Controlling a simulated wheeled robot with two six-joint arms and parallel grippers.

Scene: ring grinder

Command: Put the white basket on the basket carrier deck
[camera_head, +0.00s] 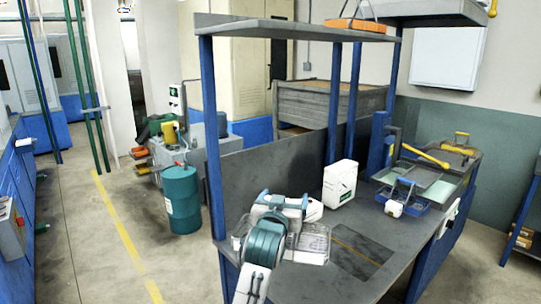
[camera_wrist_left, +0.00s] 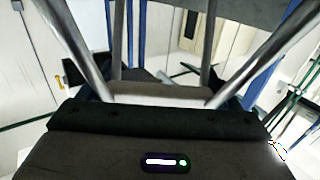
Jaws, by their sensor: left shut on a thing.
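A pale wire basket (camera_head: 314,243) shows beside my left wrist, over the near left part of the workbench. My left gripper (camera_head: 284,203) is shut on the basket, though my wrist hides most of the grip. In the left wrist view, metal rods slant up on both sides of a pale bar (camera_wrist_left: 165,95) in front of the gripper body. I cannot tell whether the basket touches the bench. A blue carrier (camera_head: 407,193) with a raised handle stands farther right on the bench. I cannot tell for certain which surface is the carrier deck. My right gripper is not in view.
A white canister (camera_head: 339,184) stands behind the basket on the workbench. A dark mat (camera_head: 355,252) with a yellow line lies on the bench to the right. Blue posts (camera_head: 210,130) hold an overhead shelf (camera_head: 290,28). A teal drum (camera_head: 181,198) stands on the floor left.

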